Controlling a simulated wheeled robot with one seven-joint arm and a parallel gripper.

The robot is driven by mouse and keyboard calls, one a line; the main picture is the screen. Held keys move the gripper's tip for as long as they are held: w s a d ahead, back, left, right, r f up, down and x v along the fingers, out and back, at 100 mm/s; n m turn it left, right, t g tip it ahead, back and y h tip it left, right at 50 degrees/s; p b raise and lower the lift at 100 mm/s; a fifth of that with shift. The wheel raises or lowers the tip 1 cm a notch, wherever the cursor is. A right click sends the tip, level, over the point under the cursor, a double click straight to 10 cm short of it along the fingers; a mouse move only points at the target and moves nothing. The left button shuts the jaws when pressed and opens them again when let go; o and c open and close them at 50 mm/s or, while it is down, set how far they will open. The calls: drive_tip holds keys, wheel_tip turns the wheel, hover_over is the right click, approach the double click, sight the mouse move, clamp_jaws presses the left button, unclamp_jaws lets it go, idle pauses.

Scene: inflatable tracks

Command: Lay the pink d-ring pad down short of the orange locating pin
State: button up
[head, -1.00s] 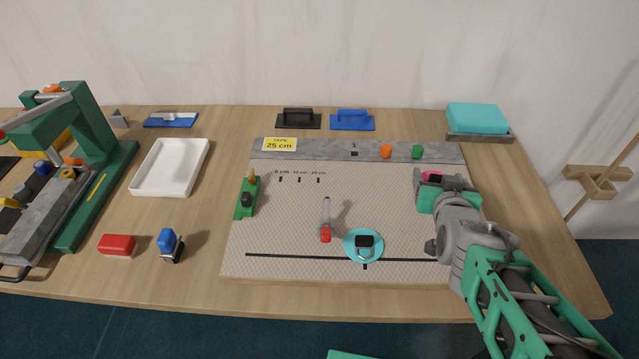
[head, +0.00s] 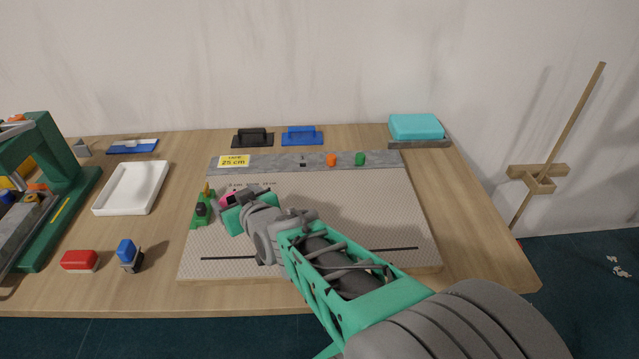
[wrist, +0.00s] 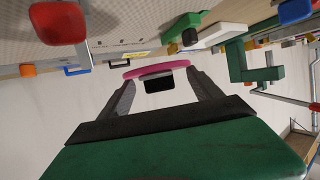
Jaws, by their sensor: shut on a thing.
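My gripper (head: 241,198) is shut on the pink d-ring pad (head: 227,200), above the left part of the meshed sheet, close to the green tool. In the wrist view the pink pad (wrist: 150,70) shows edge-on between the fingers, with a black block at its middle. The orange locating pin (head: 332,160) stands on the grey strip (head: 285,162) along the sheet's back edge, to the right of my gripper. An orange shape, likely this pin, shows in the wrist view (wrist: 27,70).
The green tool (head: 202,209) stands at the sheet's left edge. A green pin (head: 360,159) is right of the orange one. A red-ended tool (wrist: 58,22) shows in the wrist view. The sheet's right part (head: 395,215) is clear.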

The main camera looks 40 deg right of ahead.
drive_tip(key=s+d+r+m+h+p, duration=0.15)
drive_tip(key=s+d, duration=0.25)
drive_tip(key=d, duration=0.6)
drive_tip(key=s+d+r+b, duration=0.1)
drive_tip(key=s+d+r, duration=0.25)
drive_tip(key=d, duration=0.55)
drive_tip(key=p, duration=0.3)
hover_over(334, 183)
drive_tip(key=f, duration=0.9)
drive_tip(key=shift+s+a+f, duration=0.1)
drive_tip(key=shift+s+f, duration=0.1)
drive_tip(key=shift+f, duration=0.1)
wheel_tip(334, 183, down, 3)
drive_tip(key=shift+w+f+p, duration=0.15)
drive_tip(key=shift+p, duration=0.15)
drive_tip(key=shift+f, duration=0.1)
drive_tip(key=shift+f+b, duration=0.35)
drive_tip(key=shift+b, duration=0.2)
drive_tip(key=shift+f+b, duration=0.25)
drive_tip(key=shift+b, duration=0.15)
